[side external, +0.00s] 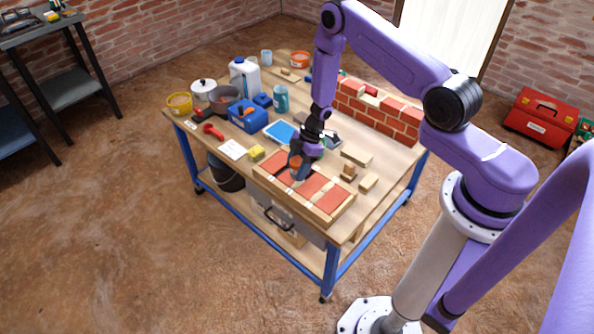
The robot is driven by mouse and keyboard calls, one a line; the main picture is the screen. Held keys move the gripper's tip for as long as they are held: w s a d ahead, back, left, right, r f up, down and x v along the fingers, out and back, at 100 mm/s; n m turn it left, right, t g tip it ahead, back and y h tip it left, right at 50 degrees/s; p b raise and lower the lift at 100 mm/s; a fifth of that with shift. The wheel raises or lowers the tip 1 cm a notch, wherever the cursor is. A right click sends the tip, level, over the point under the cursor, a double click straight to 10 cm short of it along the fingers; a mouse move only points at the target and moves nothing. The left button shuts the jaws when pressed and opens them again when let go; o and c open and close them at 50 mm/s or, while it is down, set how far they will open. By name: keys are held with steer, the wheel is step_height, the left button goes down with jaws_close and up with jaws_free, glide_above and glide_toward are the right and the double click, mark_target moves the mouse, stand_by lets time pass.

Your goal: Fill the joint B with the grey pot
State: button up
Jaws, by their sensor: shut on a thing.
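My gripper (298,163) points down over the wooden tray of flat red bricks (264,178) at the front of the workbench. It is shut on a small pot-like thing whose outline is mostly lost against the fingers and the bricks; its grey colour is hard to make out. The bricks lie in a row in the pale wooden frame, with light joints between them. The pot seems to be just above the row, near its middle. I cannot read any joint letters, so I cannot tell which is joint B, nor whether any joint holds filling.
A small brick wall (375,110) stands at the back right of the bench. Wooden blocks (356,156) lie right of my gripper. A yellow sponge (257,153), a white sheet (232,149), a blue box (247,116) and a white jug (244,75) stand to the left.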

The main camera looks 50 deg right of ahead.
mark_target(295, 162)
steer(key=shift+r, duration=1.8)
steer(key=o, duration=0.3)
steer(key=c, duration=0.3)
